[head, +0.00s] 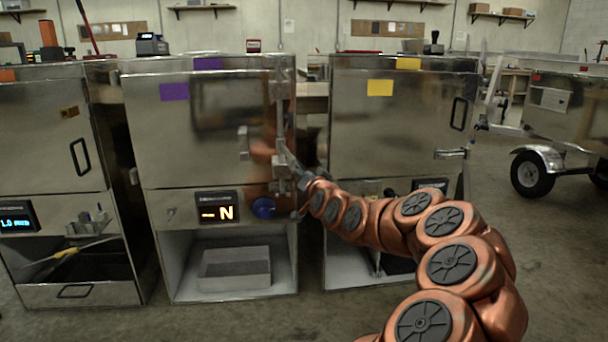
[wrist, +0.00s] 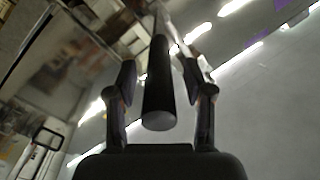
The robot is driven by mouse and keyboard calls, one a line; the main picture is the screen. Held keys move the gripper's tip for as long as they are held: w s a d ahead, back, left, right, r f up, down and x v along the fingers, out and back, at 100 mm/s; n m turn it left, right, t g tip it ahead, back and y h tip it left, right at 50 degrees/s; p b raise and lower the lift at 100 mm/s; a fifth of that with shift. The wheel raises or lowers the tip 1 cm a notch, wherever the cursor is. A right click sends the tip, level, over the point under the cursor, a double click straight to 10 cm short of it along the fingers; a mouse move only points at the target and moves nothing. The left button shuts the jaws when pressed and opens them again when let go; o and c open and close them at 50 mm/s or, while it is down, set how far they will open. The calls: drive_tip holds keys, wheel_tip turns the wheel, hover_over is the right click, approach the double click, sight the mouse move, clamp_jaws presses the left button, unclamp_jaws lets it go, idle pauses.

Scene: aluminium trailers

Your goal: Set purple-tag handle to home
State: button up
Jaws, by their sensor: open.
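The purple-tag cabinet (head: 220,130) is a metal cabinet with a purple tag (head: 174,92) on its door and a second purple patch on its top edge. A lever with an upright rod (head: 280,95) shows at the right of its door, partly hidden by my gripper. My gripper (head: 284,160) is at the lever, at the door's lower right. In the wrist view a dark round-ended handle (wrist: 159,100) lies between the two fingers of my gripper (wrist: 160,72). The fingers are open, with a gap visible on both sides of the handle.
Below the door are a display reading "-N" (head: 217,214), a blue knob (head: 264,208) and an open bay with a grey tray (head: 235,275). A yellow-tag cabinet (head: 345,130) stands right, another cabinet (head: 40,140) left. A trailer (head: 560,115) is far right.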

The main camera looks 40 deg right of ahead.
clamp_jaws()
idle(0.5)
